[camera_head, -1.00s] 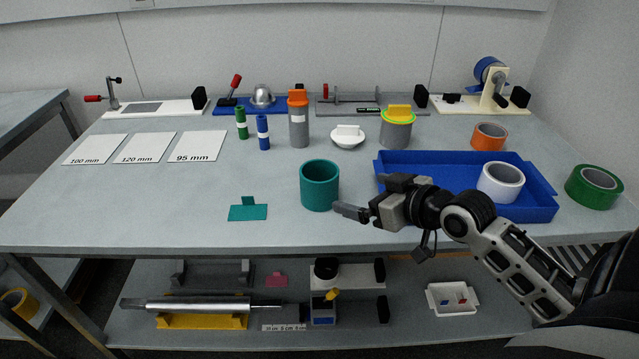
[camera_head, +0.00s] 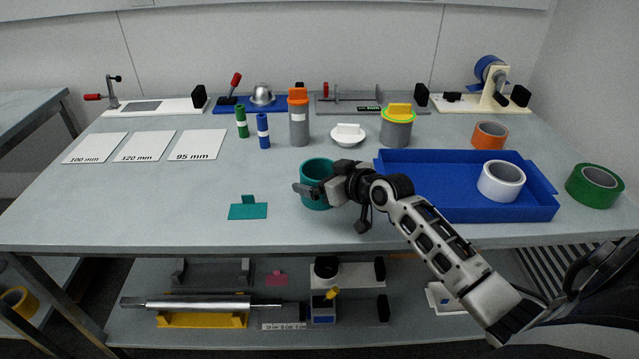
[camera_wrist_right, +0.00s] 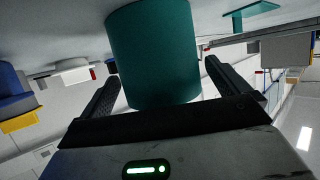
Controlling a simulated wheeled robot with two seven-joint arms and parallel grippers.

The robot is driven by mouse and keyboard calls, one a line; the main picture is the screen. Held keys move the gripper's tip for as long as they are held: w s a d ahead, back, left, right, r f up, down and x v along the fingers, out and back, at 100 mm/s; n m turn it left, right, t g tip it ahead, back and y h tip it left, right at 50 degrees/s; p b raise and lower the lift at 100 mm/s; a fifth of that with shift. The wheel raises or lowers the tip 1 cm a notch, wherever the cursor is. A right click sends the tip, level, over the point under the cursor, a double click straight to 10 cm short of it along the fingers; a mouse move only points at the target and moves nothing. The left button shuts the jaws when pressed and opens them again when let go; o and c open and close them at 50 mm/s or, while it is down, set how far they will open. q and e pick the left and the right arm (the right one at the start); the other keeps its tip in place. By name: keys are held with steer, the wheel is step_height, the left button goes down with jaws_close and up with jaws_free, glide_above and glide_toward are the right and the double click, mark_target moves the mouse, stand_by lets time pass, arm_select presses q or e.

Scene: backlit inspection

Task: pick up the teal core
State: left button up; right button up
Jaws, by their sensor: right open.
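The teal core (camera_head: 316,170) is a hollow upright cylinder on the table, partly hidden behind my right gripper (camera_head: 312,190) in the head view. In the right wrist view the teal core (camera_wrist_right: 155,55) stands between the two fingers of the right gripper (camera_wrist_right: 165,85), which are open on either side of it. I cannot tell whether either finger touches it. My left gripper is not in view.
A blue tray (camera_head: 400,205) with a white ring (camera_head: 501,181) lies right of the core. A flat teal piece (camera_head: 248,211) lies to its left. An orange-topped grey cylinder (camera_head: 299,118) and a white dish (camera_head: 348,136) stand behind. The table's left front is clear.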

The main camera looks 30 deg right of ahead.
steer(key=shift+w+a+f, duration=0.1)
steer(key=shift+w+f, duration=0.2)
steer(key=shift+w, duration=0.35)
steer(key=c, duration=1)
steer(key=shift+r, duration=0.1)
